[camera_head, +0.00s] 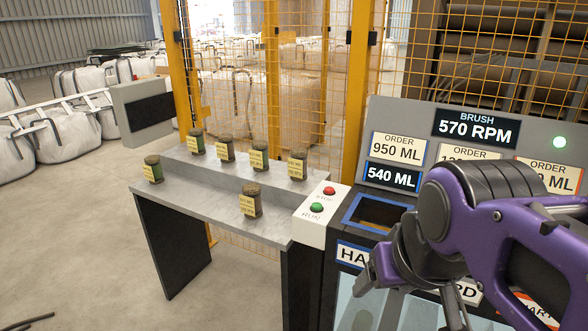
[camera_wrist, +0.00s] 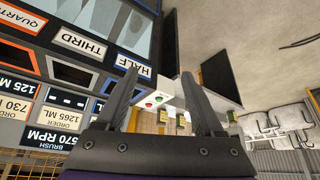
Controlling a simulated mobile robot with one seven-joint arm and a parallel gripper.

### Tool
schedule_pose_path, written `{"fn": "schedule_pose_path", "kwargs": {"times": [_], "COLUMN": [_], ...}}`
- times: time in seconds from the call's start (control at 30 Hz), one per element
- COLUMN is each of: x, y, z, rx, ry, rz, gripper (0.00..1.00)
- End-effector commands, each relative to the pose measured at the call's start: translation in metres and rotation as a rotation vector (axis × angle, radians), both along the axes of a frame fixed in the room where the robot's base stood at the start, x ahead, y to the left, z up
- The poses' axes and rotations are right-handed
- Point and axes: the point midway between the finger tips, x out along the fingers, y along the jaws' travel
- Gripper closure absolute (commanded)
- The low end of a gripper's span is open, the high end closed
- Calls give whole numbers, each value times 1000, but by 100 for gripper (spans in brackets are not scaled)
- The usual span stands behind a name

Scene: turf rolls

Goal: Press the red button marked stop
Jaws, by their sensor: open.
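The red button (camera_head: 329,190) sits on a small white control box (camera_head: 310,228), with the word STOP printed just below it. A green button (camera_head: 316,208) marked RUN is nearer on the same box. My gripper (camera_head: 412,300) is open and empty, to the right of and nearer than the box, apart from both buttons. In the wrist view the open fingers (camera_wrist: 160,73) frame the scene, which appears upside down. The red button (camera_wrist: 160,98) and green button show small between the fingers, some distance beyond them.
A yellow mesh fence (camera_head: 275,90) stands behind.

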Motion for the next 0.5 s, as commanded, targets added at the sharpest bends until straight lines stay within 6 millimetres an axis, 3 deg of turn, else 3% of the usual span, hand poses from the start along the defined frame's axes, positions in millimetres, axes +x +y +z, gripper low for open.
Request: {"fn": "schedule_pose_path", "kwargs": {"times": [0.03, 0.37, 0.5], "x": [0, 0, 0], "y": [0, 0, 0], "z": [0, 0, 0], "rx": [0, 0, 0], "ry": [0, 0, 0], "rz": [0, 0, 0], "gripper": [41, 100, 100]}}
